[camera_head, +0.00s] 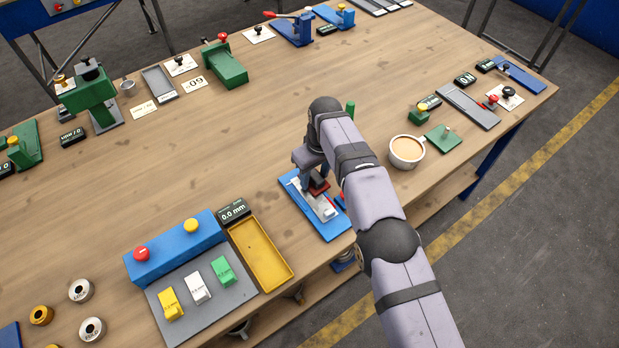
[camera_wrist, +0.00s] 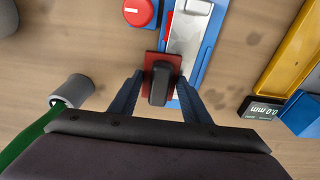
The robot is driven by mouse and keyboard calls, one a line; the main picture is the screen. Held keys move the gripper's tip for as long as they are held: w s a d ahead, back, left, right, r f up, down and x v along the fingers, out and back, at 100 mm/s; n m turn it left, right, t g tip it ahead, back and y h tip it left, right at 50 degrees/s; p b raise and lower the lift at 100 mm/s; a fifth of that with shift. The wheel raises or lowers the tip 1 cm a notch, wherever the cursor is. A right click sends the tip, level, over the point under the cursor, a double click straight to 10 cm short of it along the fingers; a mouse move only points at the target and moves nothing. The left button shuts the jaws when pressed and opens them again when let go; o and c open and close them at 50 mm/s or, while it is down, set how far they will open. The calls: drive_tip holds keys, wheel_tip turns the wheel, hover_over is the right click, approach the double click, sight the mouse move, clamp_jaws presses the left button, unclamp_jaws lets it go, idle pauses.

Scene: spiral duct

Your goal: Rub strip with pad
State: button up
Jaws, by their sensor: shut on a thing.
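My gripper (camera_wrist: 160,92) is shut on the black handle of a red pad (camera_wrist: 175,62), with one finger on each side. The pad also shows in the head view as a small dark red block (camera_head: 320,185). The pale metallic strip (camera_wrist: 188,38) lies in a blue holder (camera_wrist: 213,40). The strip shows in the head view (camera_head: 325,208) on the blue holder (camera_head: 330,231). The pad is over one end of the strip and hides that end. Whether the pad touches the strip I cannot tell.
A red round button (camera_wrist: 138,12) on a blue base stands close beside the holder. A yellow tray (camera_head: 262,255) and a 0.0 mm display (camera_head: 234,210) are left of the holder. A full cup (camera_head: 406,150) stands right of my arm. The table's front edge is close.

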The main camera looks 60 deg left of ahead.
drive_tip(key=shift+w, duration=0.25)
drive_tip(key=shift+r, duration=0.15)
drive_tip(key=shift+r+p, duration=2.35)
drive_tip(key=shift+r, duration=0.6)
wheel_tip(320, 180, up, 3)
drive_tip(key=p, duration=0.3)
